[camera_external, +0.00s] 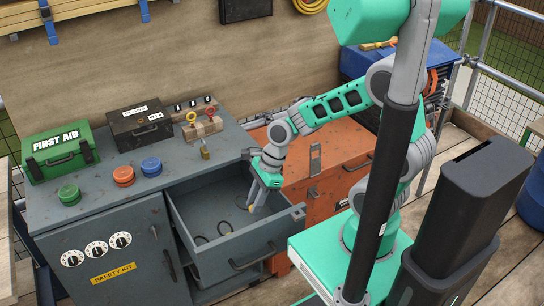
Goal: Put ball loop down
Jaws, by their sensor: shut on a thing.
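My gripper (256,207) reaches down into the open drawer (205,200) of the grey cabinet. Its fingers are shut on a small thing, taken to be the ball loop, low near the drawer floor. A thin dark loop (241,202) shows just left of the fingers, with a small yellowish spot at the fingertips. The fingers hide much of it, and I cannot tell whether it touches the drawer floor. Two other dark rings lie in the drawer towards the front, one at the left (201,240) and one nearer the middle (225,228).
On the cabinet top stand a green first aid box (60,153), a black box (142,125), a wooden block with coloured loops (203,128), a padlock (205,150) and several round knobs (123,176). An orange cabinet (330,170) stands to the right. The drawer walls surround my gripper.

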